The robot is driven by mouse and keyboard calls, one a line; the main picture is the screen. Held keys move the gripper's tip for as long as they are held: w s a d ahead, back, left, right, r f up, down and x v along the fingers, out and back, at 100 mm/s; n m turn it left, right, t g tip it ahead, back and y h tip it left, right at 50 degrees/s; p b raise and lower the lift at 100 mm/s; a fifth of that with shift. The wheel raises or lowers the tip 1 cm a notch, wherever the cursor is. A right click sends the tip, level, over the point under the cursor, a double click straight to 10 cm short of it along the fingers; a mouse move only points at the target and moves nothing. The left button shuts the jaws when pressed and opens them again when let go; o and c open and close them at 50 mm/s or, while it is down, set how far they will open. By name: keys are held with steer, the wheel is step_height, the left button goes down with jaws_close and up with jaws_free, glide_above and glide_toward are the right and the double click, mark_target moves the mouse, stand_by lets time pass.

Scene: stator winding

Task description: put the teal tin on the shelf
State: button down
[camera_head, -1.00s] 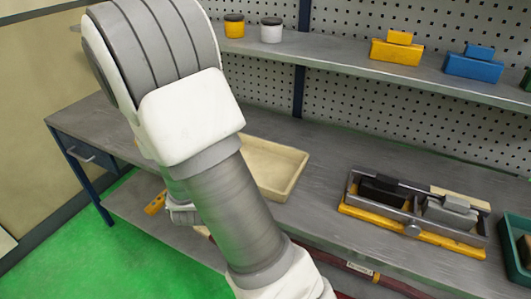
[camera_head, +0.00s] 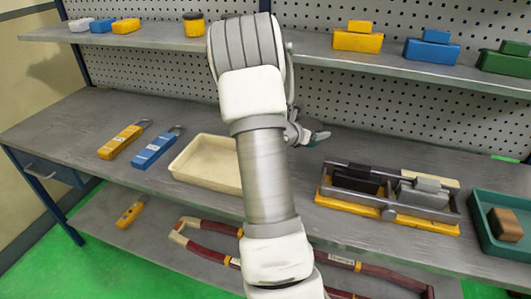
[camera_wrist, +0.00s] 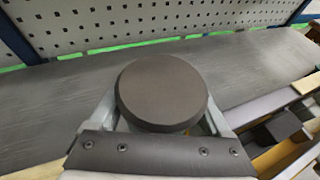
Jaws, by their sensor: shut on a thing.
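My gripper (camera_head: 308,136) is above the bench, right of the cream tray, mostly behind my own arm in the head view. It is shut on a tin whose round dark grey lid (camera_wrist: 162,92) fills the middle of the wrist view. The tin's sides are hidden below the lid in the wrist view. The shelf (camera_head: 310,48) runs along the perforated back panel, above the bench. The tin is lower than the shelf and apart from it.
On the shelf stand a yellow tin (camera_head: 194,25), a yellow block (camera_head: 358,38), a blue block (camera_head: 431,47) and a green block (camera_head: 505,58). The bench holds a cream tray (camera_head: 180,176), a toolbox-like fixture (camera_head: 390,212) and a green bin (camera_head: 482,230). Shelf space behind my arm is hidden.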

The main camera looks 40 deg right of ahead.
mark_target(310, 162)
step_height(310, 162, down, 10)
steer(key=shift+r+b, duration=0.1)
steer(key=shift+b, duration=0.45)
steer(key=shift+f+b, duration=0.3)
jaws_free()
steer(key=shift+r, duration=0.1)
steer(key=shift+w+a+r+p, duration=0.1)
steer(key=shift+a+r+p, duration=0.15)
steer(key=shift+p, duration=0.15)
steer(key=v, duration=1.1)
steer(key=shift+a+r, duration=0.15)
steer(key=shift+a, duration=0.1)
